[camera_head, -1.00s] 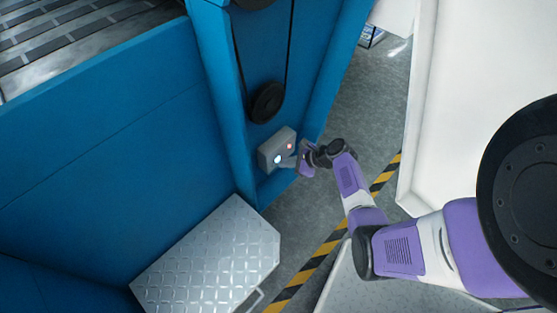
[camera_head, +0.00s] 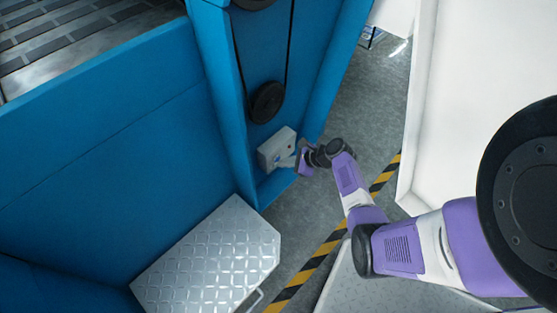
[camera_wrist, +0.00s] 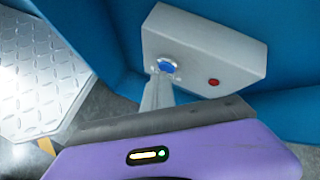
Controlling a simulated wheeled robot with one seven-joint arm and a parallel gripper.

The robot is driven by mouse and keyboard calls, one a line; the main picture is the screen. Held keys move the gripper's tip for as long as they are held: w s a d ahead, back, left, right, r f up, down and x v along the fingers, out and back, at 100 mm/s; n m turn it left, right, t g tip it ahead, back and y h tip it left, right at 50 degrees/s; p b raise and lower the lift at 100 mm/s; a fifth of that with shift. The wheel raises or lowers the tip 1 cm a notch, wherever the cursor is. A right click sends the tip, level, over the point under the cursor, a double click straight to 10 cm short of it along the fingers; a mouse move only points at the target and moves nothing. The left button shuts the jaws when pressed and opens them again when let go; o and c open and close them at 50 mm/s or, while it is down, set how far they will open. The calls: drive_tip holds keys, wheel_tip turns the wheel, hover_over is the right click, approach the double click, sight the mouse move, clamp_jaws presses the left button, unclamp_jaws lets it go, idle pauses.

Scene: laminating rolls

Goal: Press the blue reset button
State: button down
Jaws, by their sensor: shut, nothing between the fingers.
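A grey control box (camera_head: 274,149) is fixed to the blue machine panel in the head view; it also fills the top of the wrist view (camera_wrist: 200,38). On its face are a round blue button (camera_wrist: 167,65) in a pale ring and a small red button or lamp (camera_wrist: 213,82) to its right. My gripper (camera_wrist: 154,76) is shut and empty. Its fingertips reach the lower left edge of the blue button and overlap its ring; I cannot tell if they press it. In the head view my gripper (camera_head: 284,162) is at the box's lower front and hides most of the button.
A black pulley (camera_head: 267,103) sits on the panel above the box. A metal tread-plate step (camera_head: 210,260) stands below left. A yellow-black floor stripe (camera_head: 318,264) crosses the grey floor. A white machine body (camera_head: 480,80) is on the right.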

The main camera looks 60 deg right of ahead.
drive_tip(key=shift+s+a+p, duration=0.2)
drive_tip(key=shift+s+p, duration=0.15)
drive_tip(key=shift+s, duration=0.35)
drive_tip(key=s+p, duration=0.1)
drive_tip(key=s, duration=0.1)
drive_tip(key=s+a+p, duration=0.1)
drive_tip(key=s, duration=0.1)
drive_tip(key=shift+s+a, duration=0.1)
drive_tip(key=shift+s, duration=0.3)
idle(0.8)
